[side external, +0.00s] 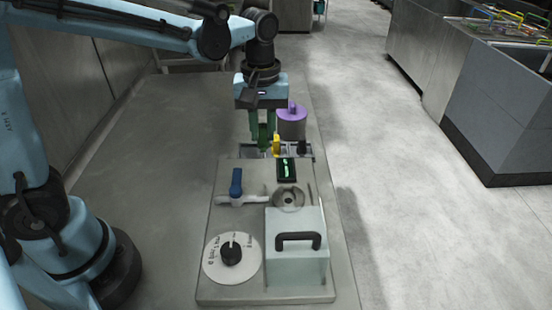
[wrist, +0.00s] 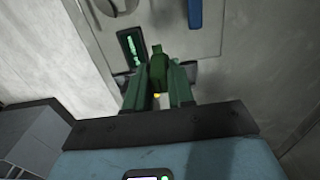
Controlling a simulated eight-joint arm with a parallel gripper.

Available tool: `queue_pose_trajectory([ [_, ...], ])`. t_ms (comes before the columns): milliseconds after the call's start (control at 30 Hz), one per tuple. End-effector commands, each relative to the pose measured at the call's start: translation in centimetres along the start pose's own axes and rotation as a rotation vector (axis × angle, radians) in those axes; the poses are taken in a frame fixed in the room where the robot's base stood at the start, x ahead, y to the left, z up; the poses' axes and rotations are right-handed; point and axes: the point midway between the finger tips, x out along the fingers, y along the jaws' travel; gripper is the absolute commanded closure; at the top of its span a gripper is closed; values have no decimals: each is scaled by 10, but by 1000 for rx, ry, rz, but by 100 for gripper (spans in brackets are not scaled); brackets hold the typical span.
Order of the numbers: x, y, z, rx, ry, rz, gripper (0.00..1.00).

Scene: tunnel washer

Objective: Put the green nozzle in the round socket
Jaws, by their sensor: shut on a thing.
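My gripper (side external: 262,136) is above the far end of the grey panel. Its fingers, also green, are closed on the green nozzle (wrist: 158,68), which sticks out between the fingertips in the wrist view. In the side view the nozzle is hard to tell from the fingers. A round metal ring with a dark centre (side external: 288,198), which looks like the round socket, lies on the panel nearer the camera, between the display and the lidded box. The nozzle is apart from it. A round part shows at the top edge of the wrist view, partly cut off.
The panel (side external: 212,280) carries a blue-handled valve (side external: 236,184), a black dial (side external: 231,252), a small green-lit display (side external: 286,170) and a pale box with a black handle (side external: 297,260). A purple cylinder (side external: 292,124) and a yellow piece (side external: 277,145) stand close beside my gripper.

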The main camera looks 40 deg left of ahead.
Motion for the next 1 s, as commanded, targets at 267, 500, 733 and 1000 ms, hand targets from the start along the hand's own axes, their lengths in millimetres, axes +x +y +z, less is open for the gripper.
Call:
queue_pose_trajectory([
  [267,-7,26,43,8,0,-1,100],
  [500,-6,48,80,3,0,-3,100],
  [733,5,50,84,-2,0,-3,100],
  [1000,28,49,83,-1,1,-2,100],
])
